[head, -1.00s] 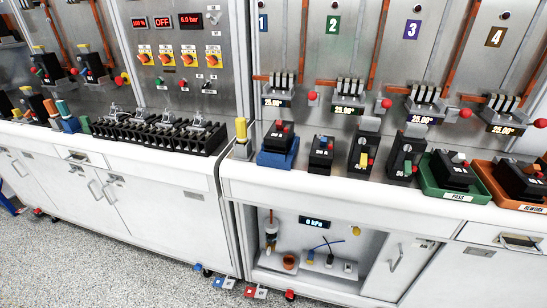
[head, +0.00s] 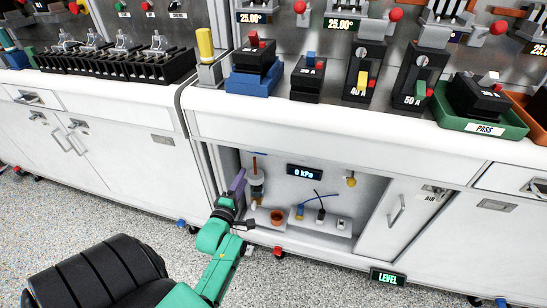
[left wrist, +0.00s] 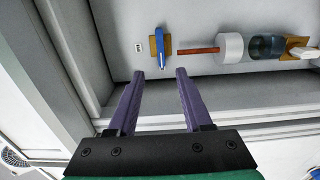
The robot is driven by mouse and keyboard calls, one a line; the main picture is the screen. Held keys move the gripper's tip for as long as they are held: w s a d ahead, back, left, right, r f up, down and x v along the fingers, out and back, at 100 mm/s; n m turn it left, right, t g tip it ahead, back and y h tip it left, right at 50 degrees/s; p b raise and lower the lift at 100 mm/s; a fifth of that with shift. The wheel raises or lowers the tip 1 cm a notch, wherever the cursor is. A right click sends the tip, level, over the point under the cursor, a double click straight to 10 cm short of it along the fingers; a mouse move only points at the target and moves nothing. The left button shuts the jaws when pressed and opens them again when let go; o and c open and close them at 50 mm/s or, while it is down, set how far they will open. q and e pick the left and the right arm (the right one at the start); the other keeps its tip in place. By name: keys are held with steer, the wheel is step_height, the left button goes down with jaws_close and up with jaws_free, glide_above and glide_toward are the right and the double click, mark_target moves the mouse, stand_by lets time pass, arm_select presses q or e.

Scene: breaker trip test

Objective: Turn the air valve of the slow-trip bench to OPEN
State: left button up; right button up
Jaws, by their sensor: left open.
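A small valve with a blue lever (left wrist: 160,46) on a brass-coloured plate (left wrist: 154,48) shows in the left wrist view, just beyond my fingertips. Its lever lies crosswise to a red-brown rod (left wrist: 198,50) beside it. A tiny label (left wrist: 138,47) is next to the plate; I cannot read it. In the head view only a bit of blue (head: 261,153) shows under the bench-top edge. My left gripper (left wrist: 160,73) is open and empty, its purple fingers apart and short of the lever. In the head view it (head: 238,182) is at the alcove's left side. My right gripper is out of view.
The alcove holds a white cylinder (head: 256,177), an orange-brown pot (head: 277,217), a cable and a yellow knob (head: 351,181). A display (head: 304,172) reads 0 kPa. The alcove's left wall and the bench-top edge are close to my gripper.

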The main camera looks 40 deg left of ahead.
arm_select(q)
steer(key=b+x, duration=0.2)
steer(key=x, duration=1.1)
steer(key=shift+a, duration=0.15)
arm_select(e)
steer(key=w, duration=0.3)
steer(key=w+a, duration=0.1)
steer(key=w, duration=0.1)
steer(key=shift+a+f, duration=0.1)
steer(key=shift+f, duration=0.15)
arm_select(q)
jaws_close()
